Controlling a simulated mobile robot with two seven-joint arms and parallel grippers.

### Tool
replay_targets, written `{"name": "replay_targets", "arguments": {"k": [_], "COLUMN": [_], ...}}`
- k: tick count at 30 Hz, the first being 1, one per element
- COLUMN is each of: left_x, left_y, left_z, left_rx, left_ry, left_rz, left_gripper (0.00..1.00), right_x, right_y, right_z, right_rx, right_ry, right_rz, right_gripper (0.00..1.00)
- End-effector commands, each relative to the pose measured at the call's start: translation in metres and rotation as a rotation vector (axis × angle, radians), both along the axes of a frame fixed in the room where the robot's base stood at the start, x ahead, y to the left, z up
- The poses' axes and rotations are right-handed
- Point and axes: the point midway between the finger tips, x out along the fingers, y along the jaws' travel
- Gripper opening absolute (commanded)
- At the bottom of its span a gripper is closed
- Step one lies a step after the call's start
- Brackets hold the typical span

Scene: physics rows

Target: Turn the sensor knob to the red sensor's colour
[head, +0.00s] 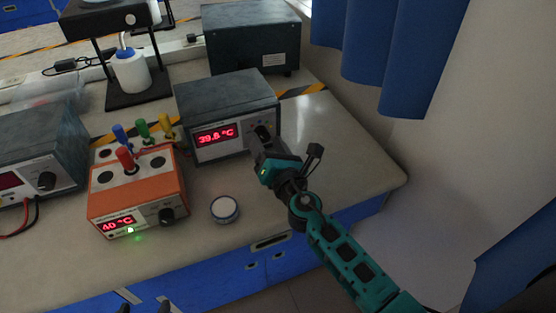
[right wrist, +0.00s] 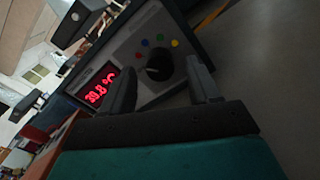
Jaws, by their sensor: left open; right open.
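The sensor knob (right wrist: 158,66) is black, on the front of the grey meter box (head: 228,112), whose red display reads about 39.8 °C. Coloured dots, including green, blue and yellow, arc around the knob in the right wrist view; its pointer direction is unclear. My right gripper (right wrist: 162,86) is open, its fingers on either side of the knob; contact cannot be told. In the head view the right gripper (head: 262,142) hides most of the knob. The red sensor (head: 124,157) stands upright in the orange box (head: 140,200). My left gripper (head: 145,306) is open at the bottom edge, apart from everything.
Blue, green and yellow sensors (head: 142,128) stand behind the red one. The orange box has its own display and knob (head: 166,215). A round white-rimmed disc (head: 224,209) lies on the bench. Another grey meter (head: 40,150) stands left. Bare bench (head: 335,150) lies right.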

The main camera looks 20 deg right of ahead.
Motion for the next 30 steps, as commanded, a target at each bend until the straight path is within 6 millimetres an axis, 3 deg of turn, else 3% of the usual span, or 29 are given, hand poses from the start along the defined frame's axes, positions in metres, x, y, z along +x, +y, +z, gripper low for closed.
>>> {"name": "replay_targets", "arguments": {"k": [16, 22, 30], "left_x": [-0.001, -0.001, -0.001], "left_y": [0.0, 0.0, 0.0], "left_z": [-0.014, -0.017, -0.017], "left_rx": [0.0, 0.0, 0.0], "left_ry": [0.003, 0.003, 0.003], "left_rz": [0.001, 0.001, 0.001], "left_gripper": [0.76, 0.76, 0.76], "right_x": [-0.103, -0.118, -0.12], "right_y": [-0.004, -0.004, -0.004], "right_z": [-0.003, -0.001, 0.0], "right_rx": [0.0, 0.0, 0.0], "right_ry": [0.003, 0.0, 0.0], "right_rz": [0.001, -0.001, -0.001], "right_gripper": [0.61, 0.61, 0.61]}}
